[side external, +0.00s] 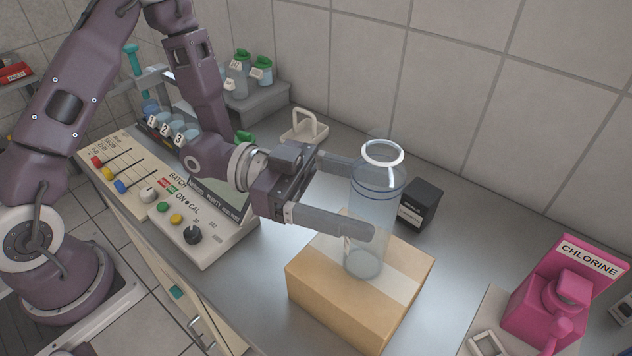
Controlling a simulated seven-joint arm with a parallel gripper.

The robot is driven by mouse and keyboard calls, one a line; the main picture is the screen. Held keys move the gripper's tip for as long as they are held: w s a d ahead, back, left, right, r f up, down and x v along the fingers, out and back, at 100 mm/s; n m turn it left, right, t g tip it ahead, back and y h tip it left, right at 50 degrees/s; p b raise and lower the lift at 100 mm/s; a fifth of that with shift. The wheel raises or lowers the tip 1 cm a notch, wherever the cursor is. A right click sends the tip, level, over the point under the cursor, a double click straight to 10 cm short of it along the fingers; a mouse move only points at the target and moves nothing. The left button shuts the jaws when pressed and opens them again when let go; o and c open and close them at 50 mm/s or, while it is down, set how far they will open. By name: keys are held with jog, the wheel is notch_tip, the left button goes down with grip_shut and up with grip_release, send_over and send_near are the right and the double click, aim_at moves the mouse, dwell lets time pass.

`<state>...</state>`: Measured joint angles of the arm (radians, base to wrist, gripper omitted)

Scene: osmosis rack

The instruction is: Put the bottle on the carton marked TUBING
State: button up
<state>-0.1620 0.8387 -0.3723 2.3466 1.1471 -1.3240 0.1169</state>
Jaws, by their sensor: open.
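A clear bottle (372,215) with a white ring at its top stands upright on top of a tan cardboard carton (325,285). A light strip of tape runs across the carton's top. No TUBING marking shows on the faces I can see. My gripper (366,203) is open, with one long finger behind the bottle and the other on its near side. The fingers are level with the bottle's body, and I cannot tell whether either touches it. The near finger hides part of the bottle's lower left side.
A black box (420,204) stands close behind the carton. A pink CHLORINE unit (565,300) is at the right. A control panel (205,215) with knobs and sliders is at the left. Green-capped bottles (240,75) stand at the back.

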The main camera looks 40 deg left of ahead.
jog(key=v, duration=0.8)
jog(key=w+a+f+n+t+y, duration=0.1)
jog(key=w+a+f+t+y, duration=0.2)
jog(key=w+y, duration=0.4)
jog(key=s+a+r+n+t+y, duration=0.1)
jog(key=a+r+n+y, duration=0.4)
jog(key=a+y, duration=0.6)
jog(key=s+r+n+g, duration=0.2)
jog(key=s+n, duration=0.2)
jog(key=s, duration=0.6)
jog(key=s+a+r+n+g, duration=0.1)
jog(key=s+n, duration=0.3)
jog(key=s, duration=0.6)
jog(key=shift+r+g+h, duration=0.4)
jog(key=shift+r+g, duration=0.1)
jog(key=shift+r, duration=0.15)
